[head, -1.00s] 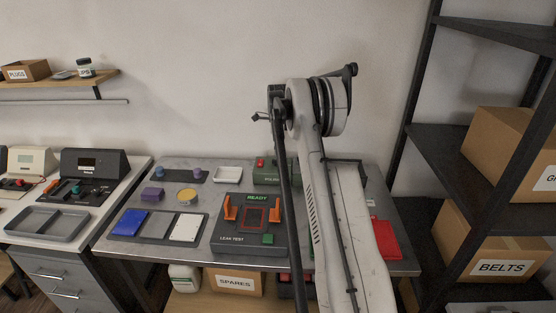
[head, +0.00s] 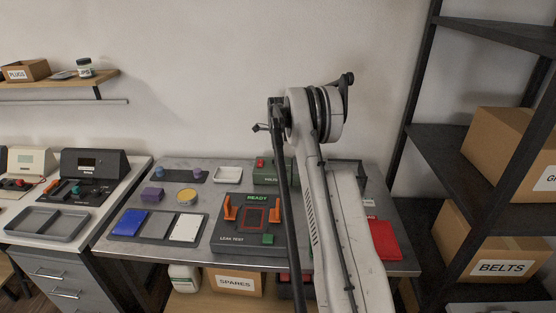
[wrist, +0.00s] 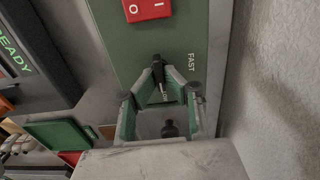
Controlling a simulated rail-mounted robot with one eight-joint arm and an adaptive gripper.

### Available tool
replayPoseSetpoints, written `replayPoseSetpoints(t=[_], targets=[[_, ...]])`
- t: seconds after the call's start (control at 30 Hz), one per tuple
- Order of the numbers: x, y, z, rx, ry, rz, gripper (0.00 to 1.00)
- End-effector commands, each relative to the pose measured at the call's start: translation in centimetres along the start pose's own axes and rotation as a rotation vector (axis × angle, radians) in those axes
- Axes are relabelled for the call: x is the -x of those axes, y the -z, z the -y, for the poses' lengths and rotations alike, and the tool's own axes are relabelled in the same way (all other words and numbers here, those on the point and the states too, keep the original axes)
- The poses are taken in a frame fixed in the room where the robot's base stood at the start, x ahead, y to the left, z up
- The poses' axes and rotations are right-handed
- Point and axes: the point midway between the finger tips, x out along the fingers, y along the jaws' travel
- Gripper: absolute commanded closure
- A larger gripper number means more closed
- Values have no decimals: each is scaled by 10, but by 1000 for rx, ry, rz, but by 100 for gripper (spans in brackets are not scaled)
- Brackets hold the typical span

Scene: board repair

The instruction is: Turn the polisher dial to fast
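The green polisher (head: 266,180) stands at the back of the bench in the head view, partly hidden by my arm. The wrist view shows its green top face (wrist: 125,55) close up. A narrow black dial (wrist: 157,68) sits on it, left of the printed word FAST (wrist: 191,62). My gripper (wrist: 160,80) has its two fingers drawn in to the dial, one tip on each side, and looks shut on it. The exact contact and the dial's pointer mark are hard to make out. The gripper is hidden in the head view.
A red O/I switch (wrist: 147,9) is on the polisher above the dial. The wall (wrist: 275,80) is close on the right in the wrist view. The leak tester (head: 222,240) stands in front of the polisher, and a white tray (head: 228,175) is left of it.

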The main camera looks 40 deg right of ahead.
Motion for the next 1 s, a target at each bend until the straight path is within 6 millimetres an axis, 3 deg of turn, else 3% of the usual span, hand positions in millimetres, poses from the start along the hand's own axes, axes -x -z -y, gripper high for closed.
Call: replayPoseSetpoints(t=[0.47,1.0], targets=[[-1,0,0,88,0,0,100],[-1,-1,3,555,0,0,100]])
